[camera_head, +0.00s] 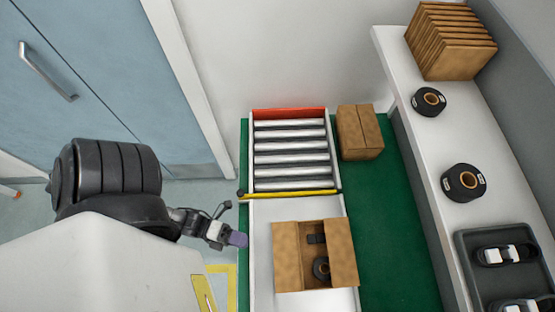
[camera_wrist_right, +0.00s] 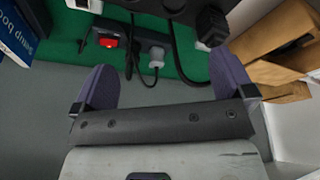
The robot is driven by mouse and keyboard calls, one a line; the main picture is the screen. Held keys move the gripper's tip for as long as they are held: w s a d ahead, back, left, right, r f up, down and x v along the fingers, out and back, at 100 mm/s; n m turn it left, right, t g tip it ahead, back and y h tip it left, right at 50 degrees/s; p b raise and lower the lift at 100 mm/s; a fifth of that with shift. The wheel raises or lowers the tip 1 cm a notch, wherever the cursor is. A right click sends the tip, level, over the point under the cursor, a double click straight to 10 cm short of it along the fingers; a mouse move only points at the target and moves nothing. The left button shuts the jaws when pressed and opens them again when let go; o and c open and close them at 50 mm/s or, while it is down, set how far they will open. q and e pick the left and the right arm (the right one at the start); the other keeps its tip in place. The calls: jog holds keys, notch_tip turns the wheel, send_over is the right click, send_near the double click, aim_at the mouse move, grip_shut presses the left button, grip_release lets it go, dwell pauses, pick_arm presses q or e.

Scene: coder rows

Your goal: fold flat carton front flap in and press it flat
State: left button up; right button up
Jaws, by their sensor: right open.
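The brown carton (camera_head: 287,257) stands open on the white surface in front of the rollers. Flaps stand or spread at its left and right sides; I cannot make out its front flap clearly. A black ring-shaped item and a small dark item show inside. My left gripper (camera_head: 236,238) is left of the carton, apart from it, with a purple fingertip showing; its opening cannot be judged. In the right wrist view my right gripper (camera_wrist_right: 165,82) is open, its purple fingers wide apart with nothing between them. Part of a carton (camera_wrist_right: 280,52) shows at the right, beyond the right finger.
A roller conveyor (camera_head: 291,150) lies behind a yellow bar (camera_head: 290,194). A closed box (camera_head: 359,132) sits beside it. The right shelf holds flat cartons (camera_head: 452,40), black rolls (camera_head: 463,182) and a grey tray (camera_head: 466,262). A red switch and cables (camera_wrist_right: 108,42) hang by the green surface.

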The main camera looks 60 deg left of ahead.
aim_at(278, 256)
pick_arm(q)
jog(key=shift+m+h, duration=0.5)
jog(key=shift+m, duration=0.2)
jog(key=x, duration=1.2)
jog(key=shift+s+d+f, duration=0.15)
jog(key=shift+s+d, duration=0.05)
jog(key=shift+s, duration=0.05)
grip_shut()
